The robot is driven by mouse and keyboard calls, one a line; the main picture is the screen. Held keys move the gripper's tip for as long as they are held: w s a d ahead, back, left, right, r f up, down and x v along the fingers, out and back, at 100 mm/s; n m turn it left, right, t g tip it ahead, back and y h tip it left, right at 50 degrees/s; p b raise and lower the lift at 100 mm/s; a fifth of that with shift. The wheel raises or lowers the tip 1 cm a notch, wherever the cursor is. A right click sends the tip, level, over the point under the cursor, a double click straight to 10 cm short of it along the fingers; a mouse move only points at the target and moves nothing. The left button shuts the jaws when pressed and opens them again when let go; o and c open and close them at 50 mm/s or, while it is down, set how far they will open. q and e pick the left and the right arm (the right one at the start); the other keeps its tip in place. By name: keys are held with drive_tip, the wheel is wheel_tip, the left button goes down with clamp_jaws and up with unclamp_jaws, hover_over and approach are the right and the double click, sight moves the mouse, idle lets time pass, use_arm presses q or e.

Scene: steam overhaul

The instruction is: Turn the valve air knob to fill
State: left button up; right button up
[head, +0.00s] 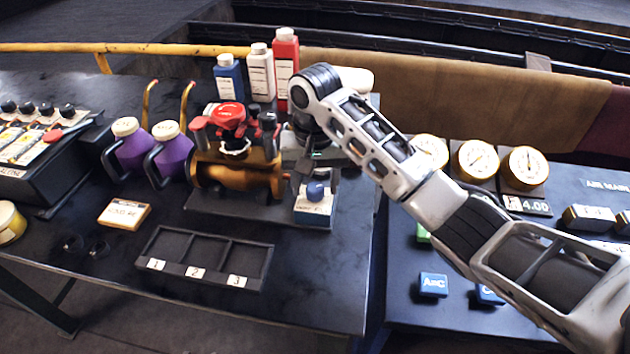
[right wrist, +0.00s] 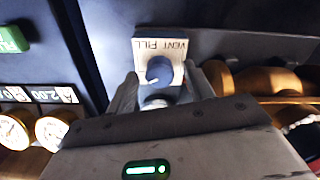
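The valve air knob is a blue round knob (head: 315,190) on a pale labelled plate (head: 313,208) beside the brass-coloured valve body. The right wrist view shows the knob (right wrist: 160,70) in front of its plate (right wrist: 142,46), marked VENT and FILL. A small pale mark shows at the knob's lower left there. My right gripper (right wrist: 163,76) is open, one finger on each side of the knob, with small gaps visible. In the head view my right gripper (head: 308,172) is just above and behind the knob, its fingers partly hidden. My left gripper is not in view.
The valve body with a red knob (head: 229,115) stands left of the blue knob. Purple jugs (head: 172,152) and bottles (head: 260,75) are nearby. A numbered three-slot tray (head: 205,258) lies in front. Gauges (head: 476,160) stand on the right bench.

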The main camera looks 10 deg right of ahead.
sight(315, 187)
wheel_tip(315, 187, up, 16)
idle(0.6)
